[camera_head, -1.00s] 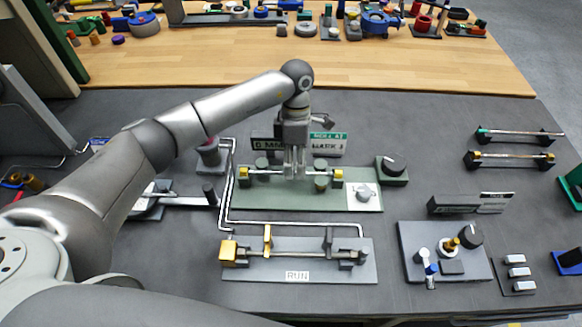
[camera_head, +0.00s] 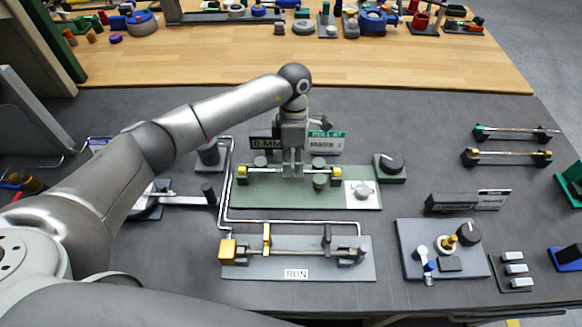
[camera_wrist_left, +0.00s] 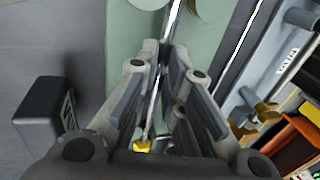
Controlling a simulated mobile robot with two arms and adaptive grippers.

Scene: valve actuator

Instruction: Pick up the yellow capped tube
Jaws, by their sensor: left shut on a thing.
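The yellow capped tube (camera_head: 265,174) lies level across the green plate (camera_head: 280,201) in the middle of the bench, with a yellow piece near each end. My left gripper (camera_head: 293,172) points down over the middle of the tube and is shut on it. In the left wrist view the thin tube (camera_wrist_left: 152,103) runs between the fingers (camera_wrist_left: 165,105), with one yellow end (camera_wrist_left: 143,147) showing low in the picture. The fingers hide the tube's middle. The tube still appears at the plate's height. My right gripper is not in view.
A grey fixture marked RUN (camera_head: 297,274) stands in front of the green plate. A black knob block (camera_head: 390,166) is right of it, signs (camera_head: 325,142) behind. Two more tubes (camera_head: 505,155) rest on holders at the far right.

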